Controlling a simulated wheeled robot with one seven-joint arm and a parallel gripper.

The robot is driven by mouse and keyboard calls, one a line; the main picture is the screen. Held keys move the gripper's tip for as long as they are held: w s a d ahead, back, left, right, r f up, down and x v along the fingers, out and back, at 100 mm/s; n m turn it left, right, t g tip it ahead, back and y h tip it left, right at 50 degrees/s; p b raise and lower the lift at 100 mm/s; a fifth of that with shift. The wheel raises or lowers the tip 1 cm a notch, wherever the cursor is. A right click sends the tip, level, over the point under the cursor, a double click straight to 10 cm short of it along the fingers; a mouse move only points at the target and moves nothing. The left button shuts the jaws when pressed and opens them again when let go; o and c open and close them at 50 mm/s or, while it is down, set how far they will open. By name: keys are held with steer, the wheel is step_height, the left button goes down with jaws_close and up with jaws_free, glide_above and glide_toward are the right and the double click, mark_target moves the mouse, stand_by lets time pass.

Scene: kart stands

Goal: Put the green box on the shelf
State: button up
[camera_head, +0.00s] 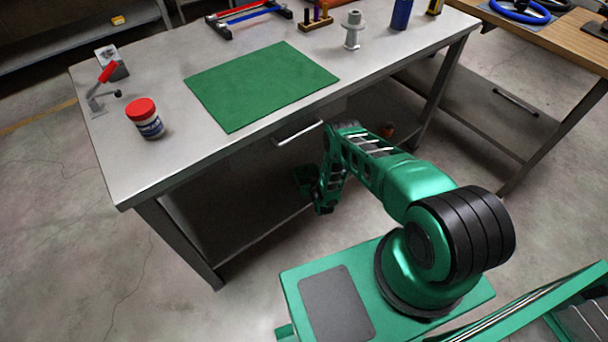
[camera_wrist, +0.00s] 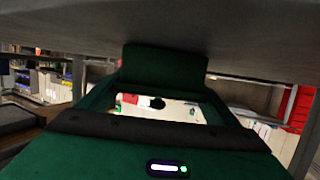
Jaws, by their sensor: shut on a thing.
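In the wrist view my gripper (camera_wrist: 160,100) is shut on a dark green block, which I take to be the green box (camera_wrist: 165,66). The box sits between the fingertips, close under a grey surface that fills the top of that view. In the head view my arm reaches to the workbench's front edge, and its end hangs below tabletop height, in front of the lower shelf (camera_head: 225,222). A dark green shape (camera_head: 303,178) shows there, but I cannot tell whether it is box or gripper. The box's underside and far side are hidden.
The grey workbench top (camera_head: 190,60) carries a green mat (camera_head: 262,84), a red-lidded jar (camera_head: 145,118), a red-handled clamp (camera_head: 104,85) and a grey spindle (camera_head: 352,30). A drawer handle (camera_head: 298,132) juts from its front. A small orange thing (camera_head: 387,130) lies underneath.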

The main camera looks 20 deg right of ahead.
steer(key=shift+f, duration=0.15)
steer(key=o, duration=1)
steer(key=v, duration=1.2)
